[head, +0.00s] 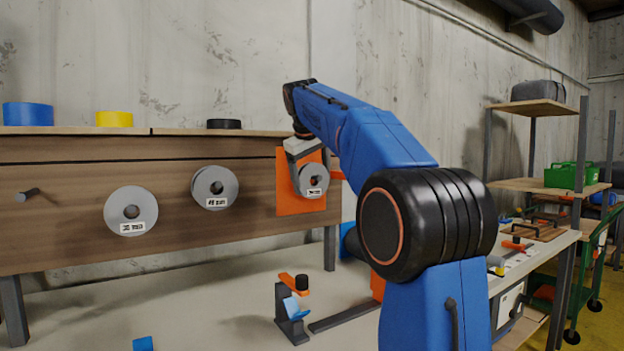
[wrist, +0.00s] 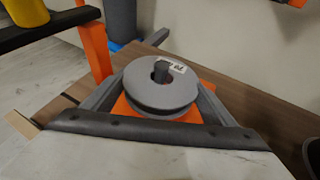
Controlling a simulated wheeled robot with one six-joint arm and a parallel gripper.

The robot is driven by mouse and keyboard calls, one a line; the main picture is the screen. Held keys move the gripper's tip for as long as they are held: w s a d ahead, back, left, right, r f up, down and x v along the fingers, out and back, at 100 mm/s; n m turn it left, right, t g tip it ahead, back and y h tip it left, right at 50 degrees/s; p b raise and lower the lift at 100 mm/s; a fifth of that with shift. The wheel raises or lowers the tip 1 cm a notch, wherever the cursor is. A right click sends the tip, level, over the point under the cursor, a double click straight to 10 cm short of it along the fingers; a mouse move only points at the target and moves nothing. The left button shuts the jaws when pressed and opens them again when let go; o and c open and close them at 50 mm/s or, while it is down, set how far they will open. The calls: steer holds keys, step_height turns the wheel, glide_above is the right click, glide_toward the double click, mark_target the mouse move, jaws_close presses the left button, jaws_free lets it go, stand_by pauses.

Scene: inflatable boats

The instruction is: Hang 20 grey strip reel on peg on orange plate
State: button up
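The grey strip reel (head: 313,180) with a small white label is in front of the orange plate (head: 287,195) on the wooden board. The label is too small to read surely. In the wrist view the reel (wrist: 150,95) lies between the two grey fingers of my gripper (wrist: 163,80), which appear to touch its rim on both sides. A dark grey peg (wrist: 161,71) shows in its centre hole, so the reel appears to be around the peg. Whether it sits fully back against the orange plate is hidden.
Two other grey reels hang on the board, a left one (head: 118,205) and a middle one (head: 201,185). A bare peg (head: 28,195) is at the far left. Blue (head: 28,114), yellow (head: 114,119) and black (head: 224,124) rolls lie on the top ledge. A clamp stand (head: 289,315) stands on the bench below.

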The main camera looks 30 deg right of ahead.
steer(key=shift+o, duration=1.3)
steer(key=v, duration=1.7)
steer(key=shift+s+a, duration=0.15)
steer(key=shift+s, duration=0.05)
steer(key=shift+r, duration=0.1)
